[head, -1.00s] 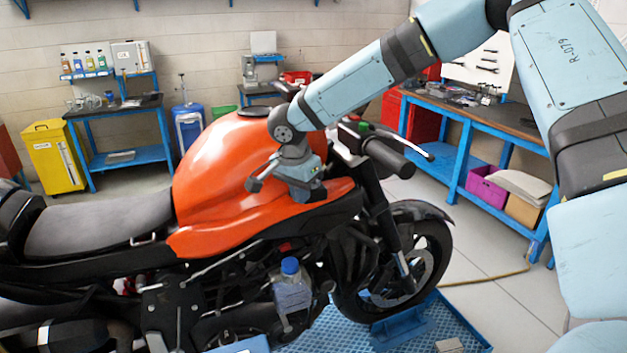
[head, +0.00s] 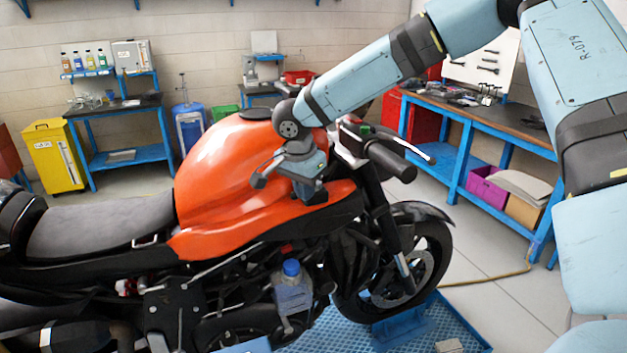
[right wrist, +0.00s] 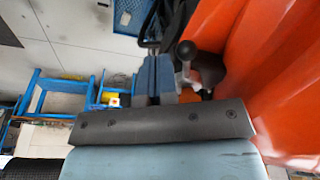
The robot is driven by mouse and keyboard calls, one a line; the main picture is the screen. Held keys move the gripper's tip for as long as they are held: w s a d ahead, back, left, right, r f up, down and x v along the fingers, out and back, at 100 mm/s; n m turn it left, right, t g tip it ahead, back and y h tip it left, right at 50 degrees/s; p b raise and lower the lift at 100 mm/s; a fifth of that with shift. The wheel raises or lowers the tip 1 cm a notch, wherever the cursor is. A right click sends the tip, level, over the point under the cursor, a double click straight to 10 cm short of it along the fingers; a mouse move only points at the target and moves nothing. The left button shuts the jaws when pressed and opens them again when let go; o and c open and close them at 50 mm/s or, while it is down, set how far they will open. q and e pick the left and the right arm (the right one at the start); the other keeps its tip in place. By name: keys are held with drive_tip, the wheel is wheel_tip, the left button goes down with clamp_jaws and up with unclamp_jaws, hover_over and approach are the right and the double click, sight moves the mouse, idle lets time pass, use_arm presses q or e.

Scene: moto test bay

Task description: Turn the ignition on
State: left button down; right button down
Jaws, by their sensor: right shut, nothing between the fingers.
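The motorcycle (head: 225,180) with its orange tank stands side-on in the head view, its handlebar grip (head: 390,160) at the right end. My right gripper (head: 310,191) hangs in front of the near side of the tank, behind the handlebar. In the right wrist view its blue-grey fingers (right wrist: 156,78) are shut and empty. Just right of them a black knob on a silver stem (right wrist: 187,50) stands out beside the orange bodywork; I cannot tell whether it is the ignition or whether the fingers touch it. No ignition key is clearly visible in the head view. My left gripper is out of view.
A clear bottle with a blue cap (head: 292,288) is at the motorcycle's lower side. The front wheel (head: 425,255) is at a blue stand on a blue grated platform (head: 445,325). A workbench (head: 480,125) stands at the right; the floor between is mostly open.

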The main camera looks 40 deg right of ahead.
wheel_tip(320, 180, up, 7)
drive_tip(key=p, duration=0.4)
drive_tip(key=shift+r, duration=0.15)
